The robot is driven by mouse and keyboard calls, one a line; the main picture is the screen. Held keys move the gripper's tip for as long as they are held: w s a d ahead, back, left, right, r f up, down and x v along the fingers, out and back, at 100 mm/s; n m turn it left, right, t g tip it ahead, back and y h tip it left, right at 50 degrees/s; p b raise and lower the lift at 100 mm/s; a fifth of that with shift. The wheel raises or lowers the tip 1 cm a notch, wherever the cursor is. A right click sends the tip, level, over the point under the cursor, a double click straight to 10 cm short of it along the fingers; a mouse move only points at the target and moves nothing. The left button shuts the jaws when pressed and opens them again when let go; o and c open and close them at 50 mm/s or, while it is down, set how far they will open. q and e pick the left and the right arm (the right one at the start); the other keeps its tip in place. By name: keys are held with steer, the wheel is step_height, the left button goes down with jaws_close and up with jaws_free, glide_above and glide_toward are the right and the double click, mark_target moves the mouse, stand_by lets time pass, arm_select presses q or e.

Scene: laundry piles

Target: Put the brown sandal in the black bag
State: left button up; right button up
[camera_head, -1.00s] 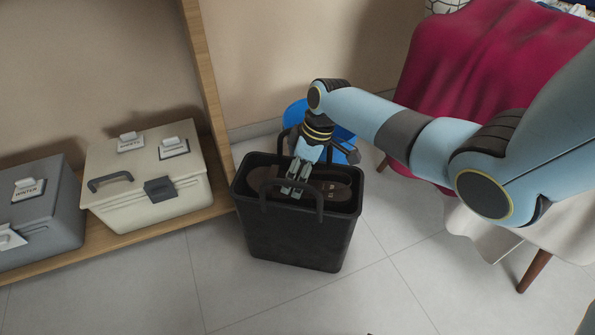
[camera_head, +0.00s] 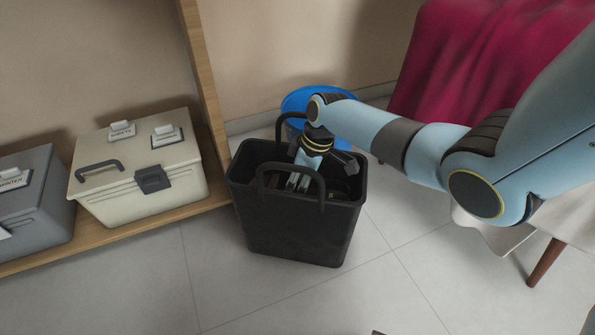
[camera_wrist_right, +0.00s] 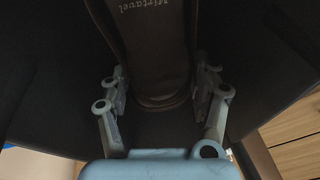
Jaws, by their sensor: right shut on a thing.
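The black bag (camera_head: 298,232) stands upright and open on the tiled floor in the head view, with its two handles up. My right gripper (camera_head: 296,183) reaches down through the opening into the bag, its fingers partly hidden by the near handle and rim. In the right wrist view, the fingers (camera_wrist_right: 161,95) are on both sides of the dark brown sandal (camera_wrist_right: 155,45), which has pale lettering on its insole. The gripper is shut on the sandal. In the head view, the sandal is mostly hidden inside the dark bag. My left gripper is not in view.
A blue round container (camera_head: 318,101) is behind the bag. A cream lidded box (camera_head: 137,178) and a grey box (camera_head: 37,205) sit on a wooden shelf at left. A magenta cloth (camera_head: 465,60) covers furniture at right. The floor in front is clear.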

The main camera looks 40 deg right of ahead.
steer(key=o, duration=1.4)
steer(key=v, duration=1.2)
